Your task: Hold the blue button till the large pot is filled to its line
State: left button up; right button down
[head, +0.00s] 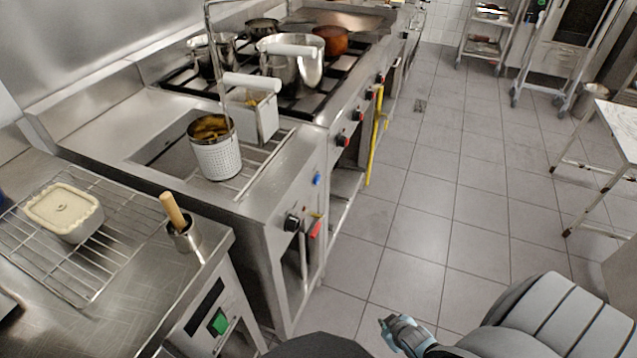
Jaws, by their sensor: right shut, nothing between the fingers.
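A small blue button (317,179) sits on the steel front panel of the cooking line, above a black knob and a red handle. A large silver pot (302,75) stands on the stove grates behind the panel; its fill line and any water in it cannot be made out. My right gripper (387,327) is shut and empty, low over the tiled floor at the bottom of the view. It is apart from the blue button, below and to the right of it. My left gripper is out of view.
A perforated basket (217,158) and a white-handled basket (252,112) stand on the counter well. A copper pot (331,40) is on the stove. A green button (218,321) is on the nearer unit. A yellow hose (375,140) hangs at the stove front. The tiled floor (440,200) is clear.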

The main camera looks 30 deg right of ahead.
aim_at(317, 179)
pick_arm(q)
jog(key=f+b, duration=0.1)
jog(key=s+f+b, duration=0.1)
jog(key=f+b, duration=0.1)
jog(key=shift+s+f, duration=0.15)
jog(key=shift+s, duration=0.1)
pick_arm(e)
jog(key=w+d+r+n+t, duration=0.1)
jog(key=w+d+r+t, duration=0.2)
jog(key=w+r, duration=0.9)
jog(key=w+d+r+n+t, duration=0.2)
jog(key=w+d+r+t, duration=0.2)
jog(key=w+r, duration=0.9)
notch_tip(317, 179, up, 3)
jog(key=shift+f+t, duration=0.2)
jog(key=shift+t, duration=0.6)
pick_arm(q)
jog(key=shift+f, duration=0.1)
pick_arm(e)
jog(key=shift+w, duration=0.1)
pick_arm(q)
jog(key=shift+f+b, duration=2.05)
jog(key=shift+b, duration=0.05)
pick_arm(e)
jog(key=w+a, duration=0.4)
jog(key=w, duration=0.3)
jog(key=shift+a, duration=0.4)
jog(key=shift+w, duration=0.1)
jog(key=shift+w+a, duration=0.25)
